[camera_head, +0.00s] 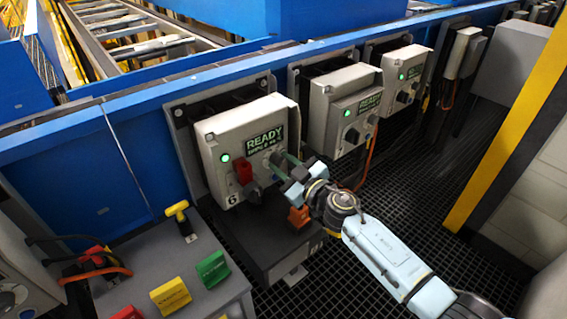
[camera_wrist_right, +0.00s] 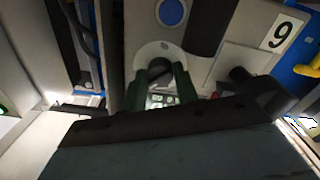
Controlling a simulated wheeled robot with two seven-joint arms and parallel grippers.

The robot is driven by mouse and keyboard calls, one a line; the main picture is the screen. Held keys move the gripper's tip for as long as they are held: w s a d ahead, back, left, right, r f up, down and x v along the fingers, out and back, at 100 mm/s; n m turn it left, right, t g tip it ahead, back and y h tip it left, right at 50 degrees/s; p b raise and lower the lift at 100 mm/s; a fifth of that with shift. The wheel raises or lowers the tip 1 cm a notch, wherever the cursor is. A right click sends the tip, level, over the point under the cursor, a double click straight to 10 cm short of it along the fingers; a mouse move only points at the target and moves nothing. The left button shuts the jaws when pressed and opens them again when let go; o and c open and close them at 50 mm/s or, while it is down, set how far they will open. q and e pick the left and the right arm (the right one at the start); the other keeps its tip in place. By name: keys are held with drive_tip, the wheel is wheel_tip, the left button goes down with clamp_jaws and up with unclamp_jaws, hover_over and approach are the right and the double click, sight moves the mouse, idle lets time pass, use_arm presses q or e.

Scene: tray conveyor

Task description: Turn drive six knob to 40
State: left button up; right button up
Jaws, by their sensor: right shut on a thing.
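The drive six box (camera_head: 222,140) is a light grey cabinet marked 6 on the blue conveyor side. Its display (camera_head: 265,140) reads READY, with a second line too small to read surely. My right gripper (camera_head: 280,163) is at the lower right of its front, shut on the drive six knob. In the right wrist view the two dark green fingers (camera_wrist_right: 163,80) stand on either side of the dark knob (camera_wrist_right: 160,67), over a pale round dial plate. The knob's setting cannot be read. My left gripper is not in view.
The box also bears a lit green lamp (camera_head: 225,158) and a red handle (camera_head: 243,171). Similar boxes (camera_head: 340,105) stand to the right. A grey bench (camera_head: 165,262) with a yellow T-handle (camera_head: 177,208) and coloured blocks is at the lower left. A yellow post (camera_head: 507,130) stands right.

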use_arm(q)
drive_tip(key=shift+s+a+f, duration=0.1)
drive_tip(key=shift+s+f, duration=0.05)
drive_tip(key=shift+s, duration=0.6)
use_arm(e)
drive_tip(key=shift+n, duration=1.2)
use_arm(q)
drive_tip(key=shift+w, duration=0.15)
use_arm(e)
drive_tip(key=o, duration=0.9)
drive_tip(key=shift+o, duration=0.2)
drive_tip(key=p+v, duration=0.2)
drive_tip(key=v, duration=0.4)
drive_tip(key=shift+s+d, duration=0.1)
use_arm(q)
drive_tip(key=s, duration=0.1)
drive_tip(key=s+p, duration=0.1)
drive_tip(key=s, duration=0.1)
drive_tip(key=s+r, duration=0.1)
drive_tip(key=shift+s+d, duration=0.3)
use_arm(e)
drive_tip(key=v, duration=0.7)
drive_tip(key=shift+s, duration=0.1)
